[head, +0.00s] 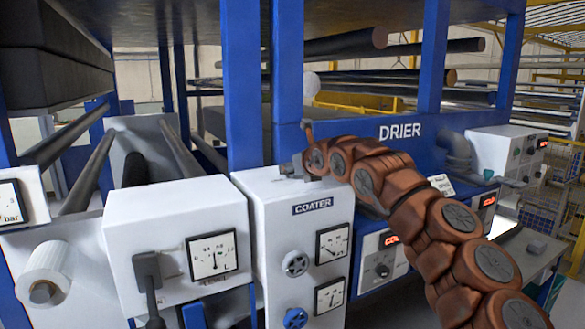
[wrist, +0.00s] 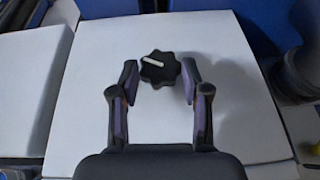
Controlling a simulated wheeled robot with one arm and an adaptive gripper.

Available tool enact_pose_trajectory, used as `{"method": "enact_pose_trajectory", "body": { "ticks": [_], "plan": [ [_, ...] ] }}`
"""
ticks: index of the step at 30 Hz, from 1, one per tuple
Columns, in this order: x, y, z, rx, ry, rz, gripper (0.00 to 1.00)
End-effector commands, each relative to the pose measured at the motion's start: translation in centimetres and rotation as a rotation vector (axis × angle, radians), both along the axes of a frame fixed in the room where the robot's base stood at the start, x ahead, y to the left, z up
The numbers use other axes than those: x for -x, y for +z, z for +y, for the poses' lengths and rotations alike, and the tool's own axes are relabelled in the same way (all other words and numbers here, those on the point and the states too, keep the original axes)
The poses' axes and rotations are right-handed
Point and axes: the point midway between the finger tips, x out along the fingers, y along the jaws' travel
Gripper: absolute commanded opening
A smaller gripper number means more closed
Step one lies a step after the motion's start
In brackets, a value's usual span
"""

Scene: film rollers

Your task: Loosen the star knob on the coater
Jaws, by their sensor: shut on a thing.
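The coater (head: 268,235) is a white cabinet with a "COATER" label, dials and two handwheels on its front. In the wrist view, the star knob (wrist: 160,70) is black and lobed with a white pointer line, on the coater's white top (wrist: 220,50). My gripper (wrist: 160,78) has one finger on each side of the knob and is shut on it. The pointer slants, its left end higher. In the head view I cannot make out the knob.
A grey handwheel (head: 295,264) and a blue handwheel (head: 295,318) sit on the coater's front. A white cabinet with a gauge (head: 211,254) stands to the left. The blue drier frame (head: 400,131) and rollers (head: 345,42) are behind. My arm comes from the lower right.

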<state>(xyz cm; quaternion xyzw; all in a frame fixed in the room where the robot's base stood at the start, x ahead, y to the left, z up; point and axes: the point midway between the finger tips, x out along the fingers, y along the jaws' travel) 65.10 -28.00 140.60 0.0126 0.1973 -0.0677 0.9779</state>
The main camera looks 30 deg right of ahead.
Motion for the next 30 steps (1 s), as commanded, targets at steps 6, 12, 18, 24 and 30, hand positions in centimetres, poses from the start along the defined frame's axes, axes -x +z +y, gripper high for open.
{"method": "enact_pose_trajectory", "body": {
  "ticks": [6,12,18,24,30],
  "plan": [
    [0.0,-0.5,-0.2,-0.005,0.046,0.009,0.12],
    [0.0,-0.4,-0.2,-0.005,0.085,0.009,0.12],
    [0.1,0.1,-0.1,0.000,0.124,0.000,0.12],
    [0.4,1.2,0.0,0.007,0.162,-0.018,0.12],
    [0.6,2.0,0.3,0.015,0.203,-0.030,0.03]
  ]
}}
